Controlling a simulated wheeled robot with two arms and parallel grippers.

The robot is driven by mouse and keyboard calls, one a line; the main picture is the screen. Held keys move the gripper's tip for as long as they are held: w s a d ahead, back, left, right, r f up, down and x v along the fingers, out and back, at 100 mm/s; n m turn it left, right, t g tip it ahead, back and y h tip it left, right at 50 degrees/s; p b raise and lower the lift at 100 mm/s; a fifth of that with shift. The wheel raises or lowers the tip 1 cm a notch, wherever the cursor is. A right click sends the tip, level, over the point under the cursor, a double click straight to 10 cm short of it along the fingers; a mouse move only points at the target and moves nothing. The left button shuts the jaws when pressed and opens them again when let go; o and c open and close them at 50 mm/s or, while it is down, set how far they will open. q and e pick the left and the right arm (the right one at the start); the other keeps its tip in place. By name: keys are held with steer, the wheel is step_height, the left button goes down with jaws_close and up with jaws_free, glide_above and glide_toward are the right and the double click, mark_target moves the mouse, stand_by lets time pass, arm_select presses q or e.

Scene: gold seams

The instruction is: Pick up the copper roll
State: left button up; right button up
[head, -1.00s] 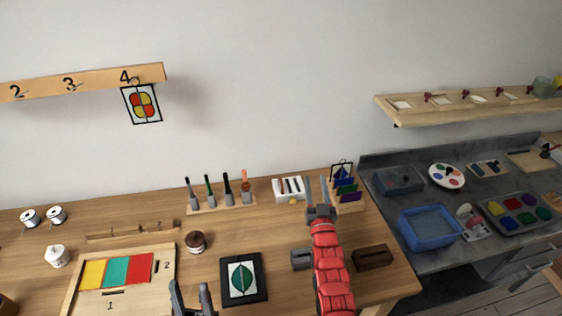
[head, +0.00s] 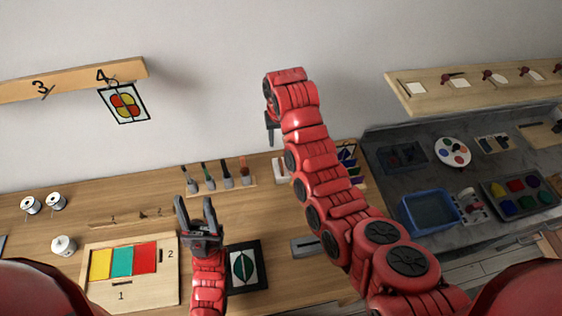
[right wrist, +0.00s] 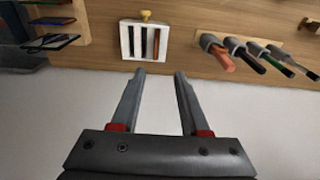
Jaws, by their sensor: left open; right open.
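I cannot make out a copper roll for certain in these frames. Two pale spools with dark centres (head: 43,203) stand at the left of the wooden table. The small round brown item in the earlier head view is now hidden behind my left gripper. My left gripper (head: 196,205) is open and empty, its fingers pointing at the back of the table. My right gripper (head: 271,128) is raised near the wall and hangs fingers down. In the right wrist view my right gripper (right wrist: 156,75) is open, with nothing between its fingers.
A brush rack (head: 220,187) and a white stick holder (head: 280,169) stand at the table's back. The numbered wooden board (head: 172,285), white pot (head: 63,245) and dark-framed leaf panel (head: 260,272) lie in front. A blue basin (head: 405,222) is at right.

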steer(key=b, duration=0.2)
glide_toward(281, 162)
steer(key=f, duration=0.5)
steer(key=shift+a+f, duration=0.15)
steer(key=shift+a, duration=0.25)
steer(key=f+b, duration=0.2)
steer(key=f, duration=0.1)
steer(key=w+f+b, duration=0.1)
steer(key=f, duration=0.1)
steer(key=shift+d+b, duration=0.3)
steer(key=shift+b, duration=0.1)
steer(key=shift+w+f, duration=0.1)
steer(key=shift+w, duration=0.05)
jaws_close()
